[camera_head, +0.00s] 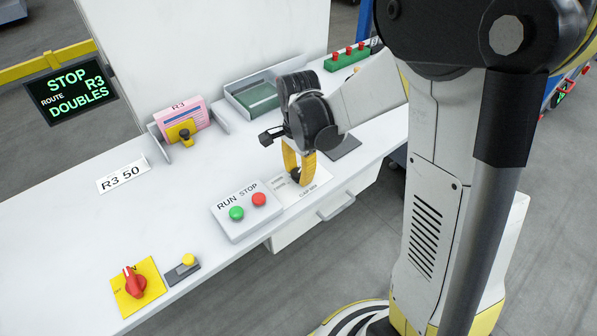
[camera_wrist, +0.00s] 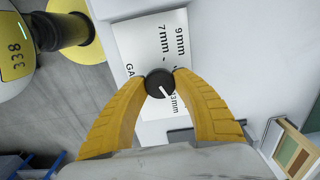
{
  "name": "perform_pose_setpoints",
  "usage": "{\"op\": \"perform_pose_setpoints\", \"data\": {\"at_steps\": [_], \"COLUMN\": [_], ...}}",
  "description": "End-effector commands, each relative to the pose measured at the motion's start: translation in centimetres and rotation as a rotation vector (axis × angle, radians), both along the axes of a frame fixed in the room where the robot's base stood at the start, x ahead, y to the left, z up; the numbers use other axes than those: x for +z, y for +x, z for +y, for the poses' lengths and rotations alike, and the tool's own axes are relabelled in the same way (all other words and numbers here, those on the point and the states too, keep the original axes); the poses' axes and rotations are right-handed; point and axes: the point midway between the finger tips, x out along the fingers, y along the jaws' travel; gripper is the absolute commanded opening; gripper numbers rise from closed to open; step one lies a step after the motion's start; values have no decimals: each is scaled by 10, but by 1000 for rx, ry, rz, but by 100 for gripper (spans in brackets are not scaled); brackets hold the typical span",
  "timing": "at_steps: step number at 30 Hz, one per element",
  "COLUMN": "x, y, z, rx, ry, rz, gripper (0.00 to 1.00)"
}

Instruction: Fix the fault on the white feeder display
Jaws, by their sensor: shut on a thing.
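The black display (camera_head: 72,96) at left reads "STOP ROUTE R3 DOUBLES" in green letters. My gripper (camera_head: 295,178) reaches down over the front of the white bench. In the wrist view my yellow fingers (camera_wrist: 160,84) are shut on a round black knob (camera_wrist: 160,81), one finger at each side. In the head view the fingers mostly cover the knob.
A RUN/STOP box (camera_head: 240,208) with green and red buttons is left of my gripper. A red rotary switch (camera_head: 134,281) is front left.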

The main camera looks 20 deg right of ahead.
Motion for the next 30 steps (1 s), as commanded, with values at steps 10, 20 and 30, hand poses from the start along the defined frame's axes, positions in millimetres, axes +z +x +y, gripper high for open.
{"op": "perform_pose_setpoints", "data": {"at_steps": [10,20,30], "x": [0,0,0], "y": [0,0,0], "z": [0,0,0], "rx": [104,369,626], "ry": [0,0,0], "rz": [0,0,0], "gripper": [4,4,4]}}
